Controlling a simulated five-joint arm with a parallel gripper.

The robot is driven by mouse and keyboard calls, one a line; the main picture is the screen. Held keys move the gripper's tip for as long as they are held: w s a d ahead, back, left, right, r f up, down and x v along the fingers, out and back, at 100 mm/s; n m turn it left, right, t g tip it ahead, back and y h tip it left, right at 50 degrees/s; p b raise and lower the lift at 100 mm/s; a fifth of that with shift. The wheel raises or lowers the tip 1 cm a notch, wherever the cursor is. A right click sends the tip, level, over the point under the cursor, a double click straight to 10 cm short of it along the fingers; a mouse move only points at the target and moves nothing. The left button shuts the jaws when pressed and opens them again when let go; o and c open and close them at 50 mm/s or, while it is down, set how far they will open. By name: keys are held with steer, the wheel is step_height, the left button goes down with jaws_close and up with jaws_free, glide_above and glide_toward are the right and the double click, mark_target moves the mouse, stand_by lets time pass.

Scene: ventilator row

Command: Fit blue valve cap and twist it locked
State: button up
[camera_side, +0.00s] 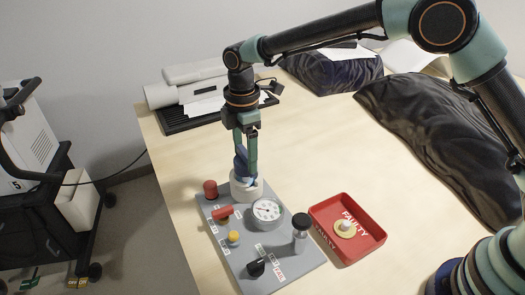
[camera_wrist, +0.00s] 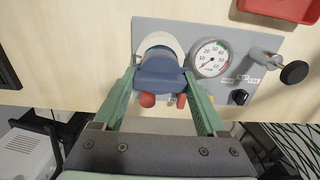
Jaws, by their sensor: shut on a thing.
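The blue valve cap (camera_side: 241,164) is between the two green fingers of my gripper (camera_side: 246,170), which is shut on it. My gripper points down over the white round seat (camera_side: 246,190) on the grey panel (camera_side: 217,247). The cap's lower part is at the top of the seat; I cannot tell whether it is seated or locked. In the wrist view the blue cap (camera_wrist: 160,72) lies between the fingertips and covers part of the white seat (camera_wrist: 158,40).
The panel also carries a gauge (camera_side: 267,210), a red knob (camera_side: 210,189), a red handle (camera_side: 222,212), a yellow knob (camera_side: 233,237), a black knob (camera_side: 256,267) and a black-topped post (camera_side: 301,228).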

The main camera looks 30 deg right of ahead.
mark_target(246, 164)
steer(key=shift+f, duration=0.7)
stand_by(1.5)
steer(key=shift+f, duration=0.35)
steer(key=shift+f, duration=0.7)
stand_by(0.8)
stand_by(0.4)
steer(key=m, duration=0.4)
steer(key=shift+m, duration=0.3)
steer(key=m, duration=0.4)
steer(key=shift+m, duration=0.4)
